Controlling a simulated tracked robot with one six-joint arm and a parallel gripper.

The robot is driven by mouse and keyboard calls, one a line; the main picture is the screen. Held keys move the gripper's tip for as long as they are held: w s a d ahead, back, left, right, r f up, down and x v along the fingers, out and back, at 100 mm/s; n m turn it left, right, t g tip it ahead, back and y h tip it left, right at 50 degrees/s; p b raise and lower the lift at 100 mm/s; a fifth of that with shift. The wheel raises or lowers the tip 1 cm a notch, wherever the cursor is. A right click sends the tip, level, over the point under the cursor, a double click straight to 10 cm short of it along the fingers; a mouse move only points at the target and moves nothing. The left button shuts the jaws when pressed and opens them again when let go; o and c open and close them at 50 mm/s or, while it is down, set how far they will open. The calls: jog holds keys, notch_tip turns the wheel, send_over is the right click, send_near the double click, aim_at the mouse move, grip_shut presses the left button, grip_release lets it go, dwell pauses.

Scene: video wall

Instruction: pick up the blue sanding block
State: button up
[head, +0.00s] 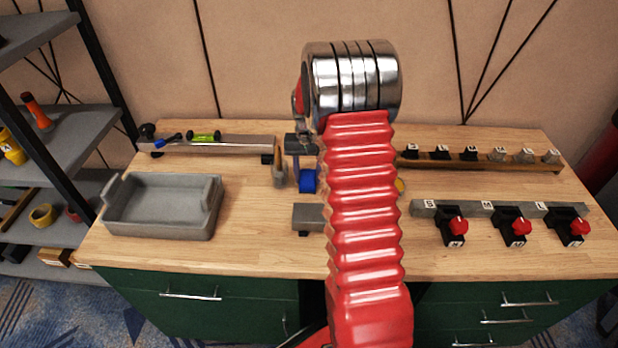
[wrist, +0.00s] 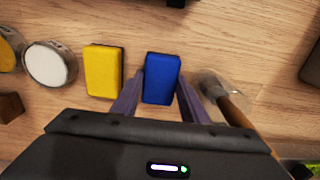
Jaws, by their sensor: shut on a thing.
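The blue sanding block (wrist: 162,79) is between the two fingers of my gripper (wrist: 160,92) in the wrist view, and the fingers are shut on its sides. In the head view the blue block (head: 308,181) shows just left of my red arm, above or on the wooden bench; I cannot tell whether it touches the bench. My gripper is mostly hidden behind my arm in the head view. A yellow block (wrist: 103,71) lies left of the blue one in the wrist view, apart from it.
A wooden-handled tool (wrist: 232,108) lies close to the right finger. A round white-topped thing (wrist: 50,64) is further left. A grey tray (head: 160,222) stands on the bench's left. A rail with red-knobbed clamps (head: 512,228) is at the right.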

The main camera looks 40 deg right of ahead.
aim_at(308, 177)
notch_tip(308, 177, up, 10)
dwell(0.5)
dwell(0.3)
